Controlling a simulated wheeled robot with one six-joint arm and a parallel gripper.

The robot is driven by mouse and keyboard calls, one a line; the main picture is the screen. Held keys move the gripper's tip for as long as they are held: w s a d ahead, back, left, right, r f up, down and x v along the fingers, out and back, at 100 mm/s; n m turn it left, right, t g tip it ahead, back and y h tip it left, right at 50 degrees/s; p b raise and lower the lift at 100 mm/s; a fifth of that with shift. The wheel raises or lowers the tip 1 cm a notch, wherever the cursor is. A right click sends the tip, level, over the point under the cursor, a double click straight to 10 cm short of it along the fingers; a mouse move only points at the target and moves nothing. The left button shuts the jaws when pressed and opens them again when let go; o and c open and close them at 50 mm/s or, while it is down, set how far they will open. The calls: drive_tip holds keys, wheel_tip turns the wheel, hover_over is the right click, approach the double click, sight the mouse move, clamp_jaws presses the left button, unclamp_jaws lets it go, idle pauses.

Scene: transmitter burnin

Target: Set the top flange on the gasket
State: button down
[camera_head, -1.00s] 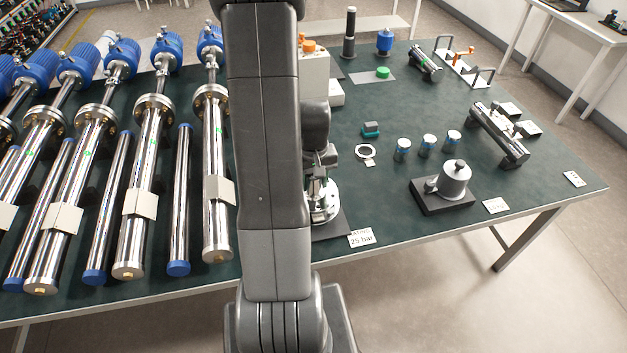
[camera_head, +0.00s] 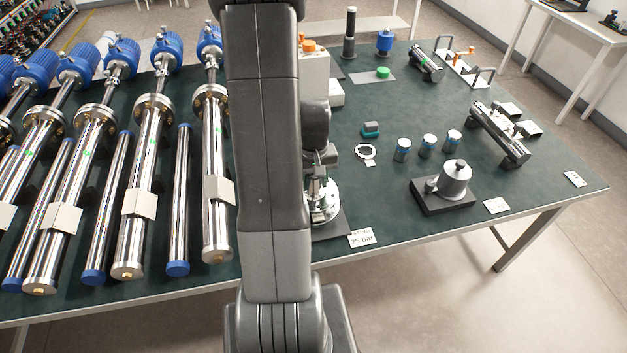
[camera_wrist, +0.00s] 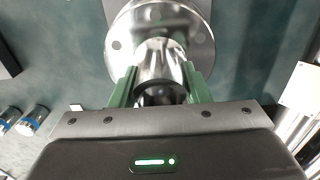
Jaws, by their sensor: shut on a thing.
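In the wrist view, my gripper (camera_wrist: 160,88) has its two green fingers closed on the shiny neck of the top flange (camera_wrist: 158,62). The flange's round metal disc (camera_wrist: 117,28) with bolt holes lies beyond the fingers. In the head view, my gripper (camera_head: 318,185) is partly hidden behind my arm. A round metal flange (camera_head: 328,215) shows under it, over the dark base plate (camera_head: 330,230) behind the "25 bar" card. The gasket is not clearly visible, and I cannot tell whether the held flange touches what is under it.
A ring-shaped part (camera_head: 365,152) lies on the green table, with a teal block (camera_head: 371,129) behind it. Several blue-and-silver cylinders (camera_head: 428,146) and a metal weight on a black base (camera_head: 443,205) stand to the right. Long steel tubes (camera_head: 215,170) fill the left side.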

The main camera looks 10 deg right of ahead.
drive_tip(key=shift+f+b, duration=0.9)
drive_tip(key=shift+f, duration=0.15)
drive_tip(key=c, duration=0.8)
unclamp_jaws()
drive_tip(key=shift+o, duration=0.5)
wheel_tip(320, 180, up, 14)
drive_tip(key=shift+f+b, duration=0.1)
drive_tip(key=shift+b, duration=0.2)
wheel_tip(320, 180, down, 14)
drive_tip(key=shift+r+p, duration=0.1)
drive_tip(key=shift+p, duration=0.2)
drive_tip(key=shift+r, duration=0.1)
